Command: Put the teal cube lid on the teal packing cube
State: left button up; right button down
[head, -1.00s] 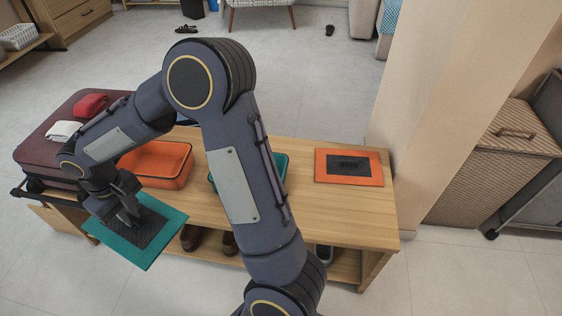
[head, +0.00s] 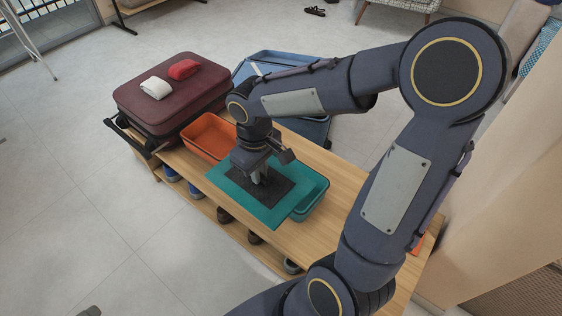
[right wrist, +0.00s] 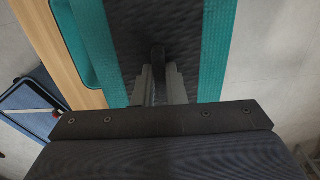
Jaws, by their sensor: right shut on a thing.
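The teal cube lid (head: 229,183) is a flat teal panel with a dark mesh middle. My right gripper (head: 262,177) is shut on it near its centre and holds it above the bench's front edge. In the right wrist view the lid (right wrist: 214,50) lies under the fingers (right wrist: 160,80), which pinch a small dark tab at its middle. The teal packing cube (head: 312,197) is an open tray on the bench, right of and behind the lid. The lid hides part of it and overlaps it in the picture. My left gripper is out of view.
An orange open cube (head: 205,135) stands on the wooden bench (head: 345,180) left of the teal one. A maroon suitcase (head: 170,100) with red and white rolled cloths is farther left. A blue case (head: 285,66) stands behind. Shoes (head: 224,215) sit on the shelf below.

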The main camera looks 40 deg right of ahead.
jog(key=w+d+f+b, duration=0.4)
jog(key=d+f, duration=0.8)
jog(key=shift+w+f+b, duration=0.2)
jog(key=shift+f+b, duration=0.1)
jog(key=shift+d, duration=0.1)
jog(key=shift+f+b, duration=0.35)
jog(key=shift+f, duration=0.2)
jog(key=shift+f, duration=0.1)
jog(key=c, duration=1.5)
grip_release()
